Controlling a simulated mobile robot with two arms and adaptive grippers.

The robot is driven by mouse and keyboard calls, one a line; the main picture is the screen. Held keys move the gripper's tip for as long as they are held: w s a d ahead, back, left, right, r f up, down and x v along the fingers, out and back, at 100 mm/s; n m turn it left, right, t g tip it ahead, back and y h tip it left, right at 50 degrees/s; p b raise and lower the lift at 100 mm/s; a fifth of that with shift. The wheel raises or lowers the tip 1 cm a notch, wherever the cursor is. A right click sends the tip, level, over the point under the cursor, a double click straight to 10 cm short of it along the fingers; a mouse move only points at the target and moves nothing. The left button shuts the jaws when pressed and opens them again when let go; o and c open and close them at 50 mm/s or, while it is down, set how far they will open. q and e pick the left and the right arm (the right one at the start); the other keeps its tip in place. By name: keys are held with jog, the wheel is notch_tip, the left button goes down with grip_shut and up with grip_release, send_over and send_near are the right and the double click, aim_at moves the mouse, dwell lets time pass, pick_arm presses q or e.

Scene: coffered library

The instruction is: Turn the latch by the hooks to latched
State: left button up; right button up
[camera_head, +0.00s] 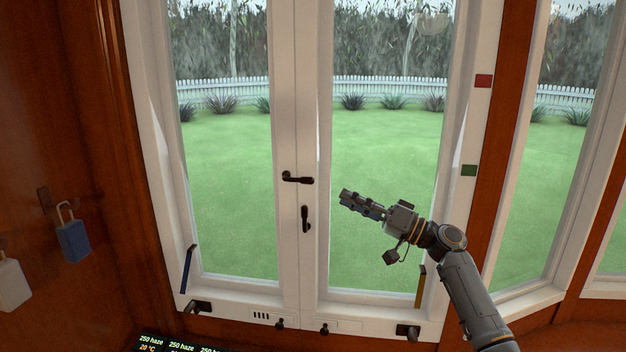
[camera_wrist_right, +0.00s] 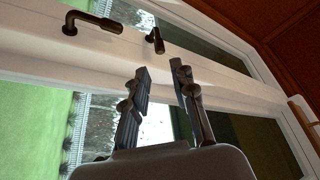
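A double window with white frames stands ahead. A black lever latch (camera_head: 197,306) sits at the lower left corner of the frame, the one nearest the wall hook (camera_head: 44,200) at left. A similar black latch (camera_head: 407,331) sits at the lower right corner. On the middle post are a horizontal black handle (camera_head: 298,178) and a vertical black handle (camera_head: 306,218); two black handles also show in the right wrist view (camera_wrist_right: 93,22) (camera_wrist_right: 155,40). My right gripper (camera_head: 347,200) is empty, right of the middle handles, apart from them; its fingers (camera_wrist_right: 160,70) are spread. My left gripper is out of view.
A blue padlock-shaped piece (camera_head: 73,240) and a white one (camera_head: 12,282) hang on the left wall. Two small black knobs (camera_head: 280,323) (camera_head: 324,328) are on the bottom rail. Small dark displays (camera_head: 152,341) are at the bottom left.

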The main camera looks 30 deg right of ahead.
aim_at(313, 180)
jog(key=p+x, duration=0.3)
jog(key=x, duration=0.7)
jog(key=shift+w+a, duration=0.1)
jog(key=shift+w, duration=0.05)
jog(key=shift+f, duration=0.1)
grip_shut()
